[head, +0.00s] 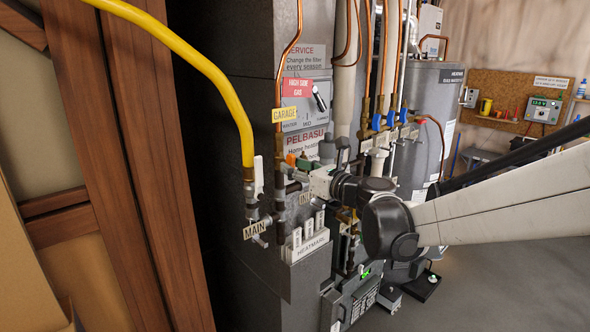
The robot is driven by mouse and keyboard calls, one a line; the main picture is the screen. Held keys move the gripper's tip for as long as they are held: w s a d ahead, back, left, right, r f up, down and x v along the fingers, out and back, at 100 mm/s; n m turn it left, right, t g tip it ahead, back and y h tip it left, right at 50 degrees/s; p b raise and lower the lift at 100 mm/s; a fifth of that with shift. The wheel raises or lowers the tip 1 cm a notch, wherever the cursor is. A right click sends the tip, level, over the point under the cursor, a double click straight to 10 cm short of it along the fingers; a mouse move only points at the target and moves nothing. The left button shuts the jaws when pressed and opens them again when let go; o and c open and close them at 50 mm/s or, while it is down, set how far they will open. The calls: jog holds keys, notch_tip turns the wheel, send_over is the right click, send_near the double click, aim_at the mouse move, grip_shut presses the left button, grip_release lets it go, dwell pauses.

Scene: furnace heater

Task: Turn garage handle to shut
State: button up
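A yellow GARAGE tag (284,115) hangs by a thin copper pipe on the front of the grey furnace (225,90). Below it, that pipe runs down to a cluster of valves and fittings, where a small orange part (291,159) shows. I cannot tell for sure which handle there belongs to the garage line. My gripper (302,178) reaches in from the right at this cluster, just right of the pipe. Its fingertips are small and mixed with the fittings, so I cannot see whether they are apart or touch a handle.
A yellow gas hose (205,62) drops to a valve with an upright white handle (258,175), left of my gripper. A MAIN tag (255,230) hangs below. Blue-handled valves (390,118) and a grey water tank (425,95) stand behind. Wooden studs (125,150) are at left.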

grip_shut()
jog(key=m+b, duration=0.1)
jog(key=m, duration=0.2)
jog(key=shift+m, duration=0.9)
